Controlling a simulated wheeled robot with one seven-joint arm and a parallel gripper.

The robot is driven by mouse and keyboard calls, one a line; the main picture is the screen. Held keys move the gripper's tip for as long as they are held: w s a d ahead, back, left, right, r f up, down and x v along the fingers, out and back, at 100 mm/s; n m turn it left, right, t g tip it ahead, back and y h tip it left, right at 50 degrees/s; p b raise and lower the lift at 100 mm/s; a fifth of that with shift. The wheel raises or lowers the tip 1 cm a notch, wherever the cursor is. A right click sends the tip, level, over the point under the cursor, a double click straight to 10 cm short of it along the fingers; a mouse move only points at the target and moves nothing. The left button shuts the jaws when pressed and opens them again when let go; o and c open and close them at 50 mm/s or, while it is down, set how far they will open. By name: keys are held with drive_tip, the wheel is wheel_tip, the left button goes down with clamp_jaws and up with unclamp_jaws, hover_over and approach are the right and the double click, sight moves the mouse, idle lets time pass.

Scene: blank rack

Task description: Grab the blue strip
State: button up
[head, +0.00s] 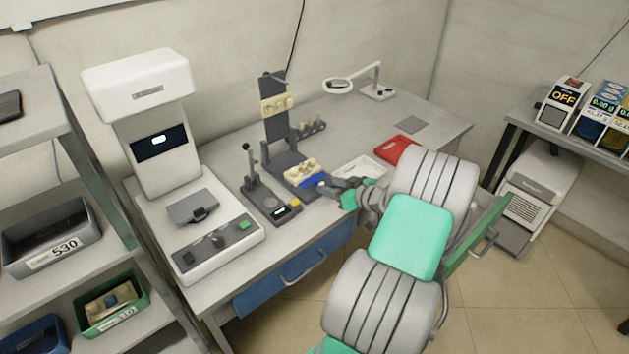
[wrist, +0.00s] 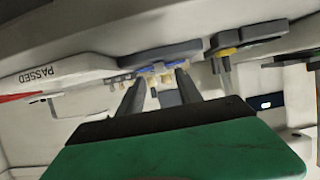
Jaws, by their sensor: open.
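The blue strip (head: 304,182) is at the foot of the dark upright stand (head: 278,135), below a cream block (head: 303,169) with knobs. My gripper (head: 327,187) reaches in from the right, its tips close to the strip's right end. In the wrist view, which looks upside down, the blue strip (wrist: 158,67) shows ahead between the two dark fingers of my gripper (wrist: 158,82). The fingers are spread apart and nothing is between them. I cannot tell whether a tip touches the strip.
A small lever press (head: 262,195) stands left of the stand. A white tray (head: 360,170) and a red tray (head: 398,150) lie behind my arm. A magnifier lamp (head: 360,85) stands at the back. A large white machine (head: 150,120) fills the bench's left end.

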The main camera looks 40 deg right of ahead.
sight(322, 183)
drive_tip(key=x, duration=0.3)
drive_tip(key=shift+w, duration=0.2)
clamp_jaws()
idle(0.3)
